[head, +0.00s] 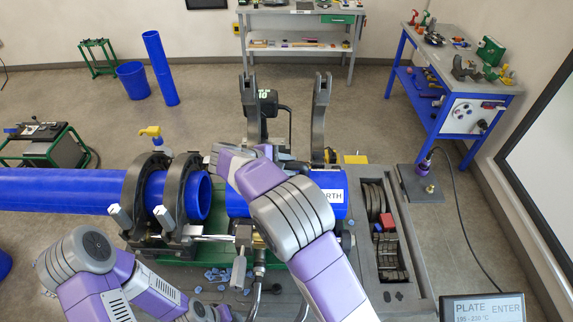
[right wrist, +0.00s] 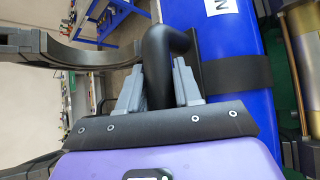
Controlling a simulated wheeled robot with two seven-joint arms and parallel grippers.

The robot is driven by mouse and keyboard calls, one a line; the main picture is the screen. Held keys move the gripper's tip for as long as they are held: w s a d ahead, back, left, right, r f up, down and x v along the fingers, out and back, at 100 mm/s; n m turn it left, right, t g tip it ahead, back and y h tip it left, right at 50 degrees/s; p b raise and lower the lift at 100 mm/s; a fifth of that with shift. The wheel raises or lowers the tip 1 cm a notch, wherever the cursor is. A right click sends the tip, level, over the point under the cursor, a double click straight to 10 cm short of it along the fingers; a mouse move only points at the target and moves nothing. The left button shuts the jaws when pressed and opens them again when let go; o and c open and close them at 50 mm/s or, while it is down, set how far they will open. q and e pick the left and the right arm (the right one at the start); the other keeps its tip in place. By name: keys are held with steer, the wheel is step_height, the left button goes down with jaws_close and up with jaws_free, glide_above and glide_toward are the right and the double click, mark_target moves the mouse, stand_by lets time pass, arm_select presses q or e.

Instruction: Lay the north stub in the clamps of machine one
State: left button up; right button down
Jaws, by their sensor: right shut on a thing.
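The north stub (head: 338,180) is a short blue pipe with a white label reading "RTH" in the head view. It lies level at the right clamps of the machine, in line with the long pipe; I cannot tell if it is seated. Two right clamp arms (head: 320,110) stand raised and open behind it. The right wrist view shows the stub (right wrist: 228,45) with a black band and a bent black handle (right wrist: 160,50). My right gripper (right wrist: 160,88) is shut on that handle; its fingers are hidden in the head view.
A long blue pipe (head: 70,190) passes through two closed black clamps (head: 180,195) on the left. Blue shavings (head: 215,275) lie on the machine bed. A tray of clamp inserts (head: 388,250) is at right.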

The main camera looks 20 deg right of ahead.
steer(key=shift+f+b, duration=0.4)
steer(key=shift+f, duration=0.15)
steer(key=c, duration=0.7)
jaws_free()
steer(key=shift+f, duration=0.2)
steer(key=shift+v, duration=3.85)
steer(key=shift+d+r, duration=0.1)
steer(key=shift+r, duration=0.05)
